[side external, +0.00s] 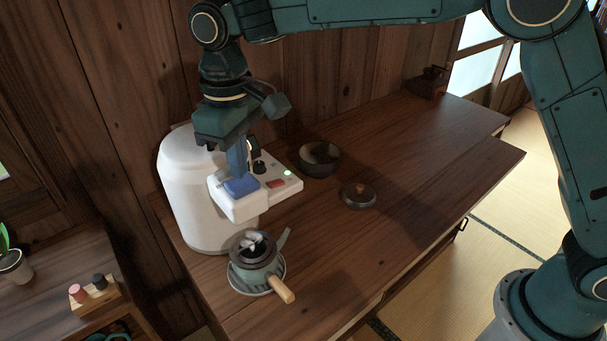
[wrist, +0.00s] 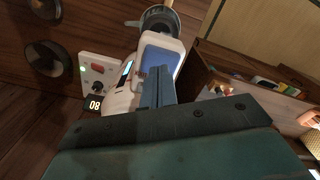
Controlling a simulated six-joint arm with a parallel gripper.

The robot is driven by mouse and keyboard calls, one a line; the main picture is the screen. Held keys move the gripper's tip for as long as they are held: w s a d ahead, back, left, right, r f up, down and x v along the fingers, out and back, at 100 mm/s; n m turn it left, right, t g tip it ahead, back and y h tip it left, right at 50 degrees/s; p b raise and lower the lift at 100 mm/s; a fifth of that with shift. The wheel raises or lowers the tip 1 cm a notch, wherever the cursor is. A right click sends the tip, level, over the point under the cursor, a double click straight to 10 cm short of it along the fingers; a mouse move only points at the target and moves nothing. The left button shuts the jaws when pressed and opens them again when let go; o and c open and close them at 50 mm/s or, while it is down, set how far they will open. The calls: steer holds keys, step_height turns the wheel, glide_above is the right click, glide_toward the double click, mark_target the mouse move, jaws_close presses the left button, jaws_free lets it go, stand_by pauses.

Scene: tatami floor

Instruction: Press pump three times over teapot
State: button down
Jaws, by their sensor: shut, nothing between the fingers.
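The white water dispenser (side external: 190,185) stands at the left of the wooden counter. Its blue pump pad (side external: 241,187) is on top of the spout head and also shows in the wrist view (wrist: 160,58). My gripper (side external: 238,174) is shut and empty, pointing down with its fingertips at the pad; I cannot tell whether they touch it. In the wrist view my gripper (wrist: 158,75) overlaps the pad's near edge. The teapot (side external: 255,255) stands lidless below and in front of the spout, with its wooden handle toward the front right.
The teapot's lid (side external: 358,196) and a dark bowl (side external: 320,159) sit on the counter to the right. A control panel (side external: 274,178) with a knob and lit green light is beside the pad. A lower shelf (side external: 50,270) holds small items.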

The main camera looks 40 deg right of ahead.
steer(key=shift+r, duration=0.1)
step_height(320, 180, up, 6)
steer(key=shift+f, duration=0.1)
stand_by(0.8)
steer(key=s+d+r+m+t, duration=0.1)
steer(key=s+d+r+m, duration=0.15)
steer(key=s+d, duration=0.45)
steer(key=s+d+r+m+t, duration=0.15)
steer(key=s+d+r, duration=0.25)
steer(key=d, duration=0.8)
steer(key=s+d+f+m+t, duration=0.1)
steer(key=s+d+f, duration=0.3)
steer(key=s, duration=0.4)
steer(key=s+d+f+m+t, duration=0.1)
steer(key=s+d+f+t, duration=0.1)
steer(key=s+d, duration=0.3)
steer(key=s+f, duration=0.1)
steer(key=s, duration=0.2)
steer(key=shift+d+f, duration=0.25)
steer(key=shift+f, duration=0.15)
